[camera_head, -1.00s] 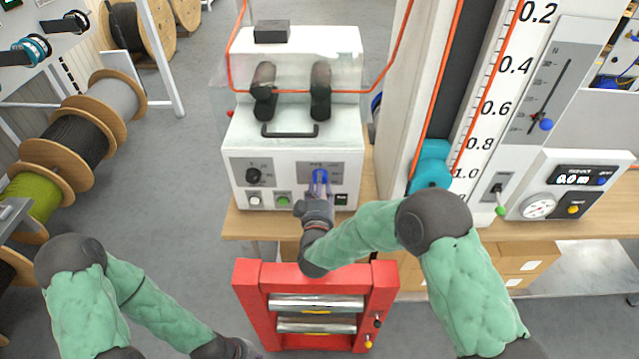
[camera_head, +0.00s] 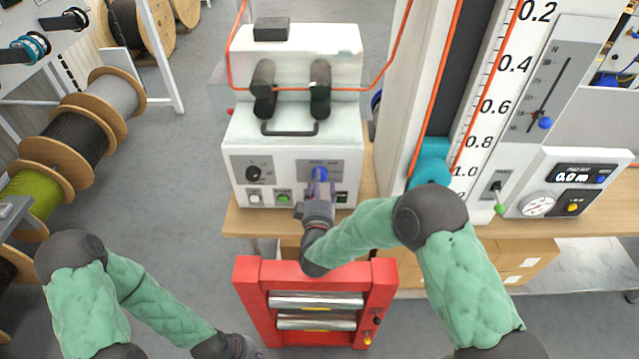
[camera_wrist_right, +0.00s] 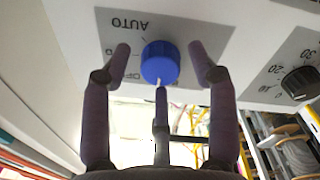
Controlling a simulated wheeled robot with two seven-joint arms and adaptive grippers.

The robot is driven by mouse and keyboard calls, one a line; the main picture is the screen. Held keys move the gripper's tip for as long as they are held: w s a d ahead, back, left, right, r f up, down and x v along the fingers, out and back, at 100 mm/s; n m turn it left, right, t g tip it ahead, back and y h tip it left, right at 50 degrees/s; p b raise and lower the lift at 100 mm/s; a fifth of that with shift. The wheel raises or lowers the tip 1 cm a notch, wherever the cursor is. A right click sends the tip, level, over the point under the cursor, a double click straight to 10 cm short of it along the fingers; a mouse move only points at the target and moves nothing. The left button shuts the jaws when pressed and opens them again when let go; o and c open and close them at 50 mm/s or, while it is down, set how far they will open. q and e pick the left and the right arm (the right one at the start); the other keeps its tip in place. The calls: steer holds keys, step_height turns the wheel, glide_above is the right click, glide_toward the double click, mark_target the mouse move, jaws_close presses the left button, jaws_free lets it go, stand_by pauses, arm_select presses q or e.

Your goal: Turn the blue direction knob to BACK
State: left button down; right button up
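The blue direction knob (camera_head: 320,174) is on the right side of the white control box's front panel (camera_head: 300,196). In the right wrist view the blue knob (camera_wrist_right: 160,62) sits on a grey plate, with AUTO upside down above it and other lettering partly hidden. My right gripper (camera_head: 318,188) is just below and in front of the knob. In the wrist view its fingers (camera_wrist_right: 160,60) are spread to either side of the knob with gaps, and a middle finger is below it. The knob's exact setting is unclear. My left gripper (camera_head: 242,348) is low at the bottom edge; its fingers are unclear.
A black knob (camera_head: 254,174) and white and green buttons are left on the same panel. A red frame with metal rollers (camera_head: 315,262) stands in front of the bench. A tall scale column (camera_head: 500,90) and a meter box (camera_head: 570,185) are on the right. Cable reels (camera_head: 70,140) stand left.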

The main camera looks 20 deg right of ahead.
steer(key=shift+r, duration=0.2)
steer(key=v, duration=1.2)
steer(key=shift+f, duration=0.1)
stand_by(0.3)
